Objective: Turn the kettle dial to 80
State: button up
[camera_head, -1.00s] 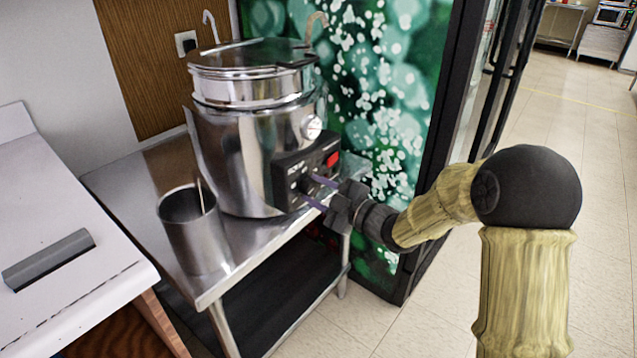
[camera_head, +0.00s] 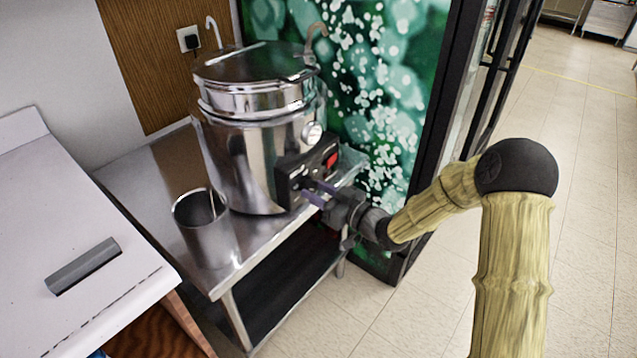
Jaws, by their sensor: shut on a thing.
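The kettle (camera_head: 250,165) is a large, shiny steel pot with a dark lid, upright on a steel table. Its black control panel (camera_head: 325,150) faces right and carries a red display or switch and small white markings. My gripper (camera_head: 308,192) is at the lower part of this panel, with its purple fingers pointing left into it. The fingers are close together and shut on the kettle dial, which they and the hand largely hide. The dial's pointer and numbers are too small and covered to read.
A steel cup (camera_head: 205,235) stands on the steel table (camera_head: 150,185), left of the kettle. A white counter (camera_head: 90,215) with a grey bar-shaped item (camera_head: 83,266) is at the left. A dark-framed door (camera_head: 440,130) stands behind my arm. Floor on the right is clear.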

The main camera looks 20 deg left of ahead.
jog(key=m+p, duration=0.4)
jog(key=m, duration=0.1)
jog(key=shift+r+m, duration=0.1)
jog(key=shift+m, duration=0.2)
jog(key=m+p, duration=0.3)
jog(key=m, duration=0.1)
jog(key=shift+m, duration=0.4)
jog(key=shift+f, duration=0.25)
jog(key=o, duration=1)
jog(key=shift+r, duration=0.1)
jog(key=v, duration=1.7)
jog(key=shift+s+d, duration=0.15)
jog(key=shift+d, duration=0.05)
